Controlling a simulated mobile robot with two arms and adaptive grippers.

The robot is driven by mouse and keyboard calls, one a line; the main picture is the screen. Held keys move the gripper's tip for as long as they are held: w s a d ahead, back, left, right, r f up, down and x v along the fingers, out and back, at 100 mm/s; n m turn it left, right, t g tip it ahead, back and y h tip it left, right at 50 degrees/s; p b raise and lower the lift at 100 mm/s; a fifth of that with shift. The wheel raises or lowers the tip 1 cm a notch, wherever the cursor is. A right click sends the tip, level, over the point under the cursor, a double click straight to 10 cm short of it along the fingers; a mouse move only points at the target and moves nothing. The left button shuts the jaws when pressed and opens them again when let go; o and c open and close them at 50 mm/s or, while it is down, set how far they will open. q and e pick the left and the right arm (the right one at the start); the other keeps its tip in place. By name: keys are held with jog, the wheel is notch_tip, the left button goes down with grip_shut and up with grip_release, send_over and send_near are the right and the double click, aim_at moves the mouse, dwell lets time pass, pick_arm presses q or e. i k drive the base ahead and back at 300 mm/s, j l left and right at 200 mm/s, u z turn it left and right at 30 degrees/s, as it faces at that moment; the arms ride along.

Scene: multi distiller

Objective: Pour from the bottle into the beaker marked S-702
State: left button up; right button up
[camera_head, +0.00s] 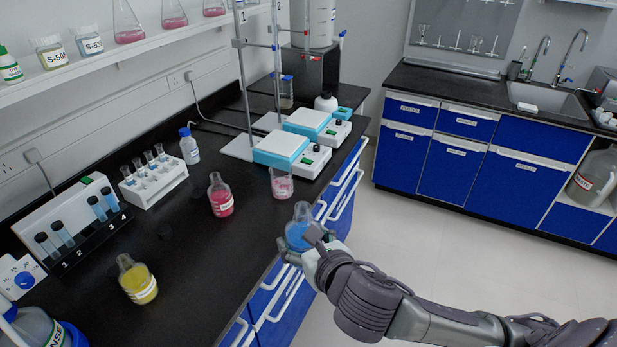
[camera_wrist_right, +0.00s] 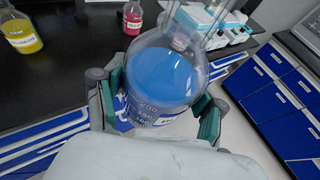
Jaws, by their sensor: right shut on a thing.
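My right gripper (camera_head: 300,257) is shut on a round glass bottle (camera_head: 299,232) of blue liquid. It holds the bottle at the front edge of the bench, and the arm comes in from the lower right. In the right wrist view, the bottle (camera_wrist_right: 163,78) sits between the two fingers (camera_wrist_right: 158,112), with its label partly hidden. A glass beaker (camera_head: 281,186) of pale pink liquid stands on the bench beyond the bottle, in front of a hotplate stirrer. Its marking is too small to read. My left gripper is not in view.
A pink flask (camera_head: 220,196) and a yellow flask (camera_head: 137,281) stand on the black bench (camera_head: 185,240). Shelf beakers (camera_head: 50,54) are at upper left.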

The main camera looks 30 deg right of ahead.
aim_at(280, 172)
jog(key=z, duration=0.15)
jog(key=i+l+u, duration=0.3)
jog(key=i+l, duration=0.15)
jog(key=l, duration=0.15)
jog(key=i+l+u, duration=0.15)
jog(key=l, duration=0.2)
jog(key=i+l+u, duration=0.15)
jog(key=l, duration=0.2)
jog(key=i+l+u, duration=0.15)
jog(key=l, duration=0.25)
